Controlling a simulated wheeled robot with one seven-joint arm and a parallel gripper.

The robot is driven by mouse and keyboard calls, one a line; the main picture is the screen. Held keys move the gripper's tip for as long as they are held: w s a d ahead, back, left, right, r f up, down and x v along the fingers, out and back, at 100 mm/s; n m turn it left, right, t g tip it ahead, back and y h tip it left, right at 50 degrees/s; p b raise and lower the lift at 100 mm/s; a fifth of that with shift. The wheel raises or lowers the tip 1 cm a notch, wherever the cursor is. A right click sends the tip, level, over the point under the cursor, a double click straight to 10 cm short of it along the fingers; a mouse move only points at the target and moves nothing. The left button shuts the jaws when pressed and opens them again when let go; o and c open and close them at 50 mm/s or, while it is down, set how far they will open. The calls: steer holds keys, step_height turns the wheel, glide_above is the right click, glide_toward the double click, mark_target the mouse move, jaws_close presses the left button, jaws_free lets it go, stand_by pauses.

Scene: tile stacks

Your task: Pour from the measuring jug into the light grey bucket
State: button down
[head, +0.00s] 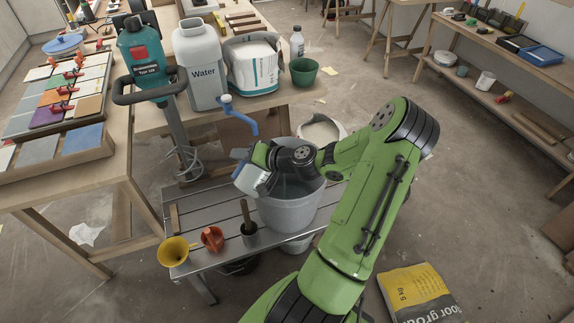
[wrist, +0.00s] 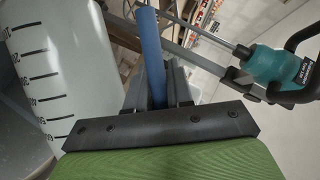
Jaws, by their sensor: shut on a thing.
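The measuring jug (head: 252,181) is a pale vessel with a blue handle, tilted at the left rim of the bucket in the head view. In the wrist view its white side with black scale marks (wrist: 62,75) fills the left. My gripper (head: 247,158) is shut on the blue handle, which shows between the fingers in the wrist view (wrist: 152,55). The light grey bucket (head: 287,212) stands upright on a low slatted bench, partly behind my arm. Its inside looks grey. The jug's mouth and contents are hidden, and I see no stream.
A yellow funnel (head: 173,251), an orange-red cup (head: 212,238) and a dark pot with a handle (head: 249,233) stand on the bench's front left. The teal mixer (head: 142,55), Water canister (head: 203,65) and green pot (head: 304,71) are behind. A yellow-grey sack (head: 420,291) lies at right.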

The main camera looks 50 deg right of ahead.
steer(key=shift+d+f+m+y, duration=0.3)
steer(key=shift+d+f+m, duration=0.15)
steer(key=shift+d, duration=0.2)
stand_by(0.9)
steer(key=shift+s+d+r+m+t+y+p, duration=0.15)
steer(key=shift+d+m+t+y+p, duration=0.2)
steer(key=shift+d+m+p, duration=0.4)
stand_by(1.3)
